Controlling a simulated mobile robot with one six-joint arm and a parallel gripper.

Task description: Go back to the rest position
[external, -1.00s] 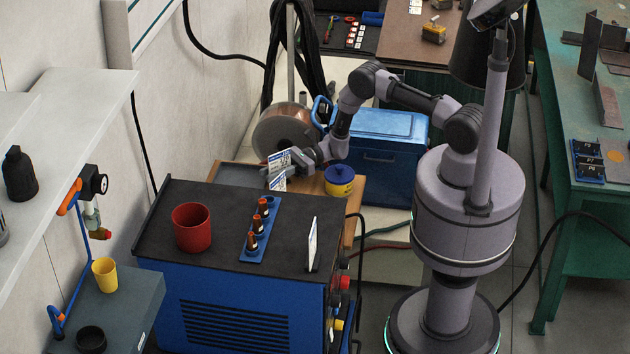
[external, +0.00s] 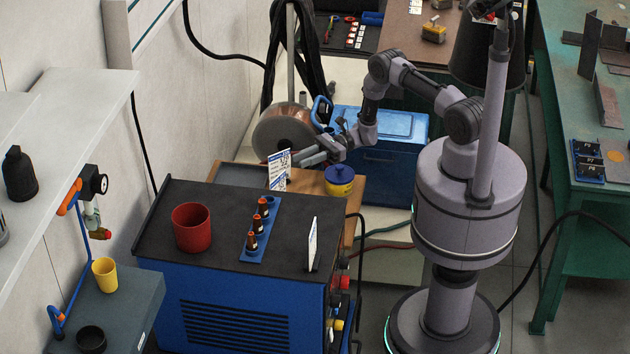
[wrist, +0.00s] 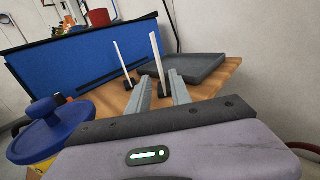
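My gripper (external: 302,161) is just right of the white cards (external: 278,171) with blue print, which stand on the wooden bench behind the black-topped blue machine. In the wrist view my gripper (wrist: 160,80) shows two grey fingers apart with nothing held between them. Two thin white cards stand upright beyond the fingertips, a left one (wrist: 123,60) and a right one (wrist: 156,58), each nearly edge-on with a dark foot. The fingers look clear of both cards.
A yellow can with a blue lid (external: 340,180) stands close to my gripper, also at the left of the wrist view (wrist: 50,130). A blue chest (external: 385,125) and a wire spool (external: 285,130) stand behind. A grey tray (external: 240,174) lies on the bench.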

